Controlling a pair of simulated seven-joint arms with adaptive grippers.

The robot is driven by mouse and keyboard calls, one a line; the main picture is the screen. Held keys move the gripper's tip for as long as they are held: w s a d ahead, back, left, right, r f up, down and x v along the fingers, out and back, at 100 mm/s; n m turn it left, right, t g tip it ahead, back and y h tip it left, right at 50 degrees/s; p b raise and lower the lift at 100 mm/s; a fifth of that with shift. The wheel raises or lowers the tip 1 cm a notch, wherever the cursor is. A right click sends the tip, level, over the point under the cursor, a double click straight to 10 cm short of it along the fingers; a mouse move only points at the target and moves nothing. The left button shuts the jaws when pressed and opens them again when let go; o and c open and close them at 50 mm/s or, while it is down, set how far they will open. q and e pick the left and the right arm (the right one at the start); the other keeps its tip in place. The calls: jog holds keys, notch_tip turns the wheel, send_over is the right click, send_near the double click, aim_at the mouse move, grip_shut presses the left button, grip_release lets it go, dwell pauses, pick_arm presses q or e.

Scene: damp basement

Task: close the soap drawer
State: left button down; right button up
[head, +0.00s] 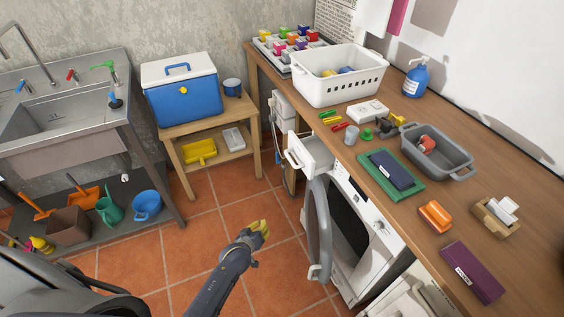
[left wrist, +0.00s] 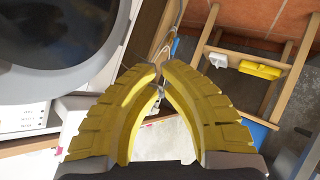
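The soap drawer (head: 312,153) is white and stands pulled out from the upper left of the washing machine (head: 378,228) front, below the worktop. The machine's round door (head: 320,232) hangs open. My left gripper (head: 264,228) has yellow fingers and is over the floor, in front of the machine and apart from the drawer. In the left wrist view the fingers of my left gripper (left wrist: 160,72) come together at the tips with nothing between them. There the grey door (left wrist: 60,35) shows at the upper left; the fingers partly cover the machine's front. My right gripper is not seen.
The worktop (head: 400,210) carries a white basket (head: 338,88), a grey tub (head: 462,165) and several small items. A low wooden table with a blue cooler (head: 182,98) stands behind, beside a steel sink (head: 65,115). The tiled floor (head: 210,225) around my left gripper is clear.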

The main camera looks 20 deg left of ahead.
pick_arm(q)
jog(key=w+r+n+t, duration=0.25)
jog(key=r+n, duration=0.25)
jog(key=r, duration=0.6)
jog(key=w+r+n+t, duration=0.2)
jog(key=w+r+n, duration=0.25)
jog(key=r, duration=0.65)
jog(key=shift+n, duration=0.35)
jog(key=w+d+f, duration=0.1)
jog(key=w, duration=0.7)
jog(key=w+d+f, duration=0.1)
jog(key=w, duration=0.3)
jog(key=shift+w+d+f, duration=0.15)
jog(key=shift+d+f, duration=0.15)
jog(key=shift+d, duration=0.05)
